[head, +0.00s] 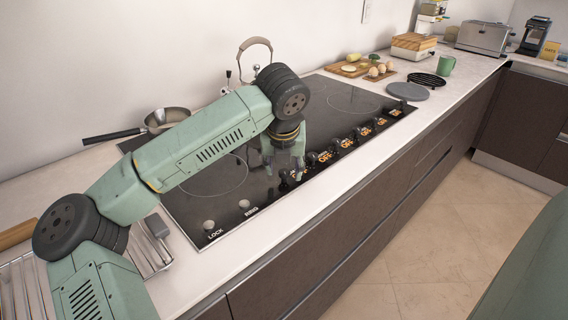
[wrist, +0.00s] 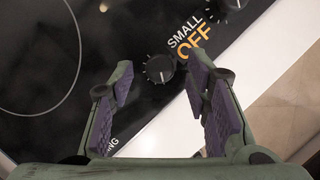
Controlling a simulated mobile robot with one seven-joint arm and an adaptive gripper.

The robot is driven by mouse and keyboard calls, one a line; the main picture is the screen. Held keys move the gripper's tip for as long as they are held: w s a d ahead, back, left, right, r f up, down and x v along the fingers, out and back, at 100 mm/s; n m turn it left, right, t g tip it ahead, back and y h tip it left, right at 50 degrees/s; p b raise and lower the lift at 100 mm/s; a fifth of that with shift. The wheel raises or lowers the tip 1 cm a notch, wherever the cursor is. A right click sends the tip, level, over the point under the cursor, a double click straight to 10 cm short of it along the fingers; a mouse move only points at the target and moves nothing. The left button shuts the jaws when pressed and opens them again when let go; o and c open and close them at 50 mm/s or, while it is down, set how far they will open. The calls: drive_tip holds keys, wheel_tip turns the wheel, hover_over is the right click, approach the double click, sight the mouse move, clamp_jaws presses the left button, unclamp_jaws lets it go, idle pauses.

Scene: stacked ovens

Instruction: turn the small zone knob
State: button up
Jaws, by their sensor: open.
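The small zone knob (wrist: 158,68) is a black round knob with pale tick marks, beside the printed words SMALL and OFF in the wrist view. My gripper (wrist: 163,76) is open, with purple-padded fingers spread to either side of the knob; neither finger appears to touch it. In the head view my gripper (head: 284,170) points down over the front strip of the black cooktop (head: 180,205). There the fingers partly hide the knob.
Several similar knobs run along the cooktop's front edge, one (head: 312,157) just right of my gripper. LOCK and RING controls (head: 244,204) lie left. A pan (head: 168,116) and kettle (head: 255,50) stand behind. The counter's front strip (head: 275,220) is clear.

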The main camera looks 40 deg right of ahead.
drive_tip(key=shift+w+f, duration=0.1)
drive_tip(key=shift+f, duration=0.2)
drive_tip(key=shift+c, duration=0.5)
clamp_jaws()
